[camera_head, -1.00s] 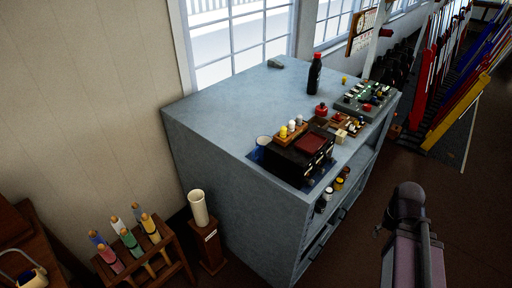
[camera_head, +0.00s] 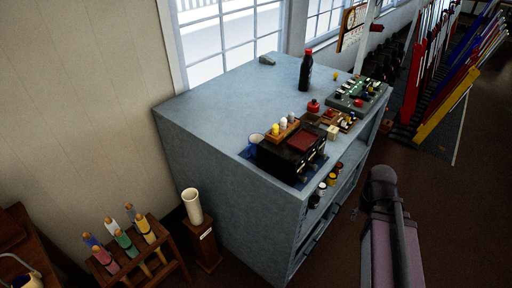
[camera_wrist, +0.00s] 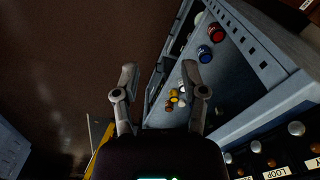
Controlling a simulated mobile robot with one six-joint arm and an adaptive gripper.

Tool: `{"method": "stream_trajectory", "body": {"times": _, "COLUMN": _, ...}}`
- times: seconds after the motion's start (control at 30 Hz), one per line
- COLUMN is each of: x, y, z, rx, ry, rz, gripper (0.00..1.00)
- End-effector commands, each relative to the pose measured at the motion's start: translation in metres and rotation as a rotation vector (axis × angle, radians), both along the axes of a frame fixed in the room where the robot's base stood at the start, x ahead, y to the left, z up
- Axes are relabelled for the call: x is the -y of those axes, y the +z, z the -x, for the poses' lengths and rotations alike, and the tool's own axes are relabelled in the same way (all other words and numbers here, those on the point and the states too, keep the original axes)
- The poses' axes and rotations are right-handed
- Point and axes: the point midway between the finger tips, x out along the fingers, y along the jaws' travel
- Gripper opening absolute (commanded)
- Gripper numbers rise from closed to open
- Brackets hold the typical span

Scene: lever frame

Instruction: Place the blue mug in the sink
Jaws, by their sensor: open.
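A small cup with a pale rim (camera_head: 257,139) stands on the cabinet top at its near edge, left of a black box. It is small and I cannot tell for sure whether it is the blue mug. I see no sink in either view. My gripper (camera_wrist: 160,75) is open in the wrist view, with nothing between its fingers. Beyond its right finger is the side of a blue-grey cabinet with shelves. I cannot make out the gripper in the head view.
The blue-grey cabinet (camera_head: 215,110) carries the black box (camera_head: 288,158), a dark bottle (camera_head: 305,72) and small parts. Jars (camera_head: 327,184) sit on its shelves. Open floor lies right.

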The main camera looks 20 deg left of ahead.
Motion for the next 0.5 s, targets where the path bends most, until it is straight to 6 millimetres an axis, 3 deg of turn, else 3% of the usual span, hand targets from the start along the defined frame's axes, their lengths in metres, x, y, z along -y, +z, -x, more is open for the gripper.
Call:
{"method": "stream_trajectory", "body": {"times": 0.27, "x": -0.032, "y": 0.05, "z": -0.035, "rx": 0.009, "ry": 0.026, "rz": -0.001, "gripper": 0.55}}
{"method": "stream_trajectory", "body": {"times": 0.37, "x": -0.056, "y": 0.07, "z": -0.056, "rx": 0.012, "ry": 0.042, "rz": -0.002, "gripper": 0.55}}
{"method": "stream_trajectory", "body": {"times": 0.5, "x": -0.106, "y": 0.091, "z": -0.088, "rx": 0.011, "ry": 0.068, "rz": -0.003, "gripper": 0.55}}
